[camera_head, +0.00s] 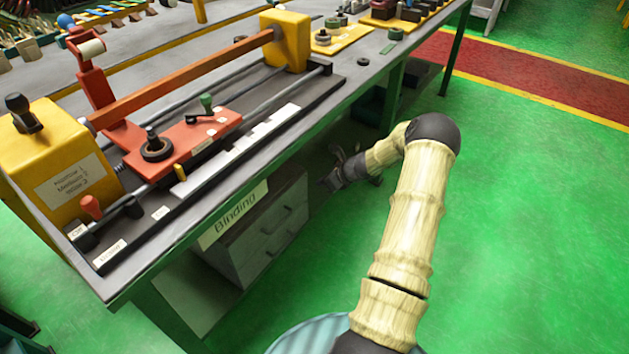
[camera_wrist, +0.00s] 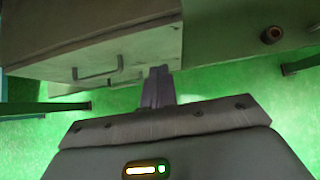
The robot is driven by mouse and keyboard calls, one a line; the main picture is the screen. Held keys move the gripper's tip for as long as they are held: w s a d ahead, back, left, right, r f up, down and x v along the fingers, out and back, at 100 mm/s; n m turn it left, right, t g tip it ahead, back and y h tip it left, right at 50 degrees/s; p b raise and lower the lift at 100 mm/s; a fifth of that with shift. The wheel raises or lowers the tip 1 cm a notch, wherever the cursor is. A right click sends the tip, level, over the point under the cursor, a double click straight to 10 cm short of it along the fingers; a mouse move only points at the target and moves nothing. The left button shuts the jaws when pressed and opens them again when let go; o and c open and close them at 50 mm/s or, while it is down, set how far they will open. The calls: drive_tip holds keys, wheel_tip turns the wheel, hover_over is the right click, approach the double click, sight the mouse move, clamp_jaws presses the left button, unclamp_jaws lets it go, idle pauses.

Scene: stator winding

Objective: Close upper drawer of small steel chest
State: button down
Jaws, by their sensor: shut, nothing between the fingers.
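The small steel chest (camera_head: 232,262) stands under the workbench, with an upper and a lower drawer front, each with a bar handle. The upper drawer (camera_head: 268,222) looks nearly flush with the lower one; I cannot tell whether a small gap is left. My gripper (camera_head: 326,184) is beside the chest, to the right of its front, under the bench edge. My gripper fingers (camera_wrist: 158,72) are together and empty, close to the chest's corner; contact is unclear.
The workbench (camera_head: 150,262) overhangs the chest, with a "Binding" label on its edge and a red and yellow winding machine (camera_head: 190,140) on top. Green bench legs (camera_head: 392,100) stand behind my gripper. Open green floor (camera_head: 530,220) lies to the right.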

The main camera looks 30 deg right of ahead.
drive_tip(key=v, duration=0.5)
drive_tip(key=shift+s+d+r+p, duration=0.15)
drive_tip(key=shift+s+d+p, duration=0.1)
drive_tip(key=shift+p, duration=0.1)
drive_tip(key=shift+s, duration=0.1)
